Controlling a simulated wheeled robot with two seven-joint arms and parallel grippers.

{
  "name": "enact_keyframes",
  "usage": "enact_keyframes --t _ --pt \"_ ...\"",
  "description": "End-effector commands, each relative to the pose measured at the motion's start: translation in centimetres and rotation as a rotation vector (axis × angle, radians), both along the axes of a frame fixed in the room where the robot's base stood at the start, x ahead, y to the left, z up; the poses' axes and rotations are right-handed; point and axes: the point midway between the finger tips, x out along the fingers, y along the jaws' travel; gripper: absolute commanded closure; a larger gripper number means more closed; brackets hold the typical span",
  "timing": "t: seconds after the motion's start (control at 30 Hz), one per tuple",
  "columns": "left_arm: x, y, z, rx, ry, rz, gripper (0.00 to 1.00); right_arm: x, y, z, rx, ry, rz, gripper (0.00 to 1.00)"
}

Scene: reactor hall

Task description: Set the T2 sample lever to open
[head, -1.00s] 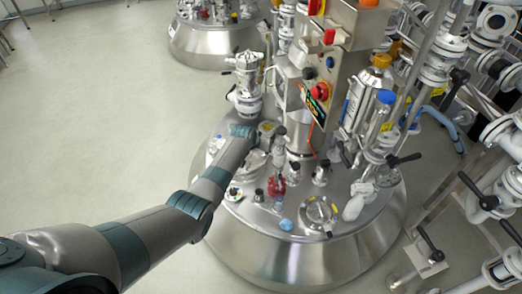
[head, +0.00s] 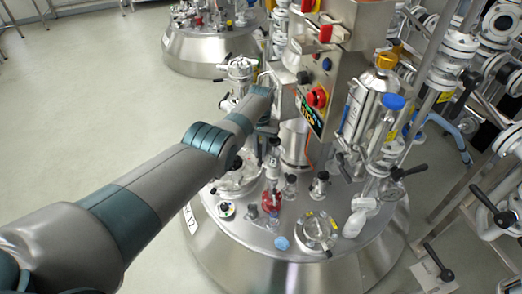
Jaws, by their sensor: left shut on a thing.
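My left arm reaches in from the left over the steel reactor vessel. My left gripper (head: 268,129) is at its end, beside the control box column, small and largely hidden by my own wrist. It is shut on a part there that I take to be the T2 sample lever. The lever itself is hidden, so its angle cannot be told. The vessel lid (head: 297,222) carries several fittings, among them a red valve (head: 271,201) and a round sight glass (head: 320,232). My right gripper is not in view.
A control box with a red button (head: 317,97) stands just right of my gripper. Another vessel (head: 205,50) stands behind. The floor at left (head: 90,120) is clear.

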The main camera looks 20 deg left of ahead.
Motion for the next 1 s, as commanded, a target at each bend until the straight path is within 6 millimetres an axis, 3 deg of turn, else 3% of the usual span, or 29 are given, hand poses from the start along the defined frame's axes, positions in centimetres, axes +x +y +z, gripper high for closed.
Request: enact_keyframes --t 0.43,0.47,0.53,1.0 --pt "-0.07 0.00 -0.02 0.002 0.007 -0.001 1.00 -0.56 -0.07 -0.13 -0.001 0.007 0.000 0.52" --pt "-0.06 0.00 -0.02 0.002 0.007 -0.001 0.83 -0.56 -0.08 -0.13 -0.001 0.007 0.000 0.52" --pt "-0.07 -0.01 -0.02 0.002 0.007 -0.001 0.69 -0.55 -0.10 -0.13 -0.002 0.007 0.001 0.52" --pt "-0.06 -0.10 0.49 0.000 0.007 -0.001 0.69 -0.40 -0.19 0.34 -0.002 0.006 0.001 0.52"
